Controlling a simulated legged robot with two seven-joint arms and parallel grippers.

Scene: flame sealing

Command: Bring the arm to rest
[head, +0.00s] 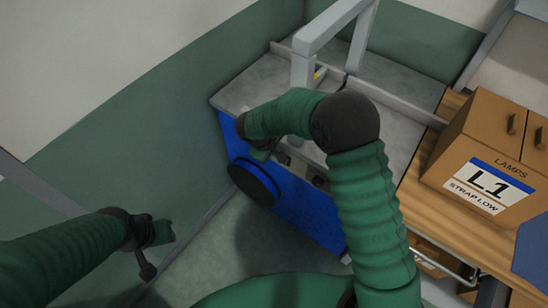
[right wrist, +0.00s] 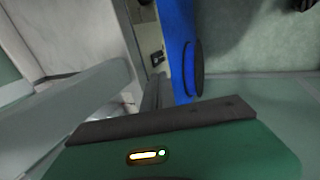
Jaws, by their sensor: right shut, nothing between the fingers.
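My right arm crosses the middle of the head view, bending at a dark elbow and reaching left over the grey-topped blue cabinet (head: 312,212). My right gripper (head: 262,152) is partly hidden beneath its own wrist, in front of the cabinet's near upper edge. It is shut and empty. In the right wrist view the green gripper body with a dark edge (right wrist: 160,120) fills the lower part. My left gripper (head: 155,235) is at the lower left, near the green wall and apart from the cabinet; its finger opening cannot be made out.
A black round disc (head: 253,182) sticks out of the cabinet front. A grey frame (head: 303,65) stands on the cabinet top. A cardboard box marked LAMPS L1 (head: 462,140) sits on a wooden bench (head: 412,205) at the right. Floor between left gripper and cabinet is clear.

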